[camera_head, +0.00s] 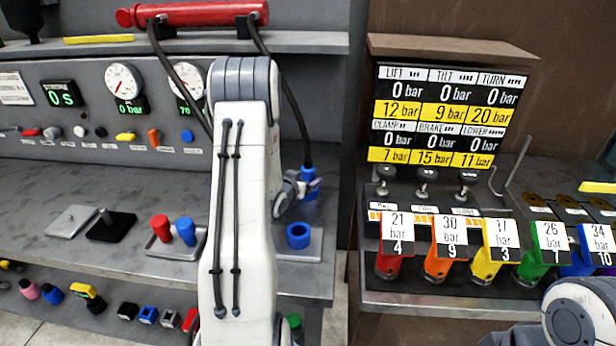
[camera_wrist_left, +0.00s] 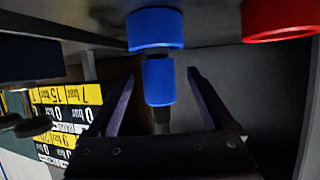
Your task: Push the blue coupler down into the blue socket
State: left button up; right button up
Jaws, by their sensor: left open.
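The blue coupler (camera_head: 309,182) hangs upright at the lower end of a black hose, above the blue socket (camera_head: 298,236), a ring on a grey plate. My left gripper (camera_head: 297,190) is beside the coupler and partly hidden by my own arm. In the left wrist view my left gripper (camera_wrist_left: 161,76) is open, with one finger on each side of the coupler (camera_wrist_left: 158,82) and gaps showing. The socket (camera_wrist_left: 155,29) appears just beyond the coupler there; whether they touch cannot be told from that view. My right gripper is out of view.
A red ring (camera_wrist_left: 280,18) is near the socket in the left wrist view. A tray (camera_head: 152,247) with red and blue cylinders stands left of my arm. A panel with gauges (camera_head: 123,80) is behind. Numbered coloured tags (camera_head: 397,232) line the right bench.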

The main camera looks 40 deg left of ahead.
aim_at(311, 175)
pick_arm(q)
jog(key=shift+w+a+f+p, duration=0.1)
jog(key=shift+w+f+p, duration=0.15)
jog(key=shift+w, duration=0.4)
jog(key=p+x, duration=0.1)
jog(key=x, duration=0.2)
jog(key=shift+w+f, duration=0.1)
jog(key=shift+w, duration=0.1)
jog(key=shift+w+a+f, duration=0.15)
jog(key=shift+w+f, duration=0.05)
jog(key=shift+w, duration=0.1)
jog(key=shift+r, duration=0.1)
grip_shut()
